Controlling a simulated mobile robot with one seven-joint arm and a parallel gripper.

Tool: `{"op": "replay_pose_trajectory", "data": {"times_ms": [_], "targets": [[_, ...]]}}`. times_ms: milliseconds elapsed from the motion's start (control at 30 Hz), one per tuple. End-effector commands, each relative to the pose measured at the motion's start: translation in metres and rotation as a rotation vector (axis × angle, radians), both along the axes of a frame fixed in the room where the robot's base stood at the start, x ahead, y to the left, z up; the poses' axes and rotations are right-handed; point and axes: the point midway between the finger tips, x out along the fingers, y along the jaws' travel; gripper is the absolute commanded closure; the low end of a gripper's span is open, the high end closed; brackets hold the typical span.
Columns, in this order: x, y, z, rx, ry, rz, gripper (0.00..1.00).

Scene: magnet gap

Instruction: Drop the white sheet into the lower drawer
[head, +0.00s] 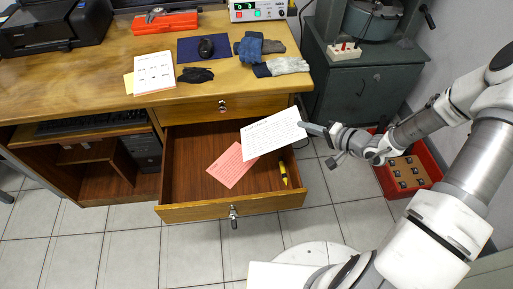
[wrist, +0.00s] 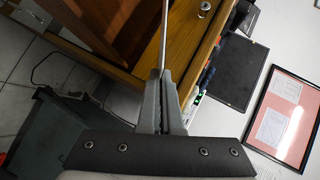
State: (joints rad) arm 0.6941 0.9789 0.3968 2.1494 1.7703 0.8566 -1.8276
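The white sheet (head: 273,133), with faint lines of print, is held at its right edge by my gripper (head: 304,126). It hangs over the right part of the open lower drawer (head: 187,162), above the drawer's floor. In the wrist view my gripper (wrist: 163,78) is shut, with the sheet seen edge-on as a thin pale strip (wrist: 164,35) between the fingers. The drawer is pulled out, with its front panel and knob (head: 233,212) toward the camera. A pink sheet (head: 230,167) lies inside, its upper right partly covered by the white sheet in the head view.
A yellow marker (head: 283,173) lies in the drawer at the right. The upper drawer (head: 185,110) is shut. The desk top (head: 112,56) holds a printer, papers, a mouse mat and gloves. A red bin (head: 418,162) and a grey cabinet (head: 350,88) stand to the right.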

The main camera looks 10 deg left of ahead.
Motion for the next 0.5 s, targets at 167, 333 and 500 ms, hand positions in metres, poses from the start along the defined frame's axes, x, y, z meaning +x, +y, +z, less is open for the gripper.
{"op": "replay_pose_trajectory", "data": {"times_ms": [167, 333, 500], "targets": [[-0.002, 0.045, -0.030, 0.006, 0.005, 0.004, 1.00], [-0.002, 0.076, -0.047, 0.003, 0.002, 0.002, 1.00], [-0.002, 0.088, -0.054, 0.001, 0.001, 0.001, 1.00]]}}
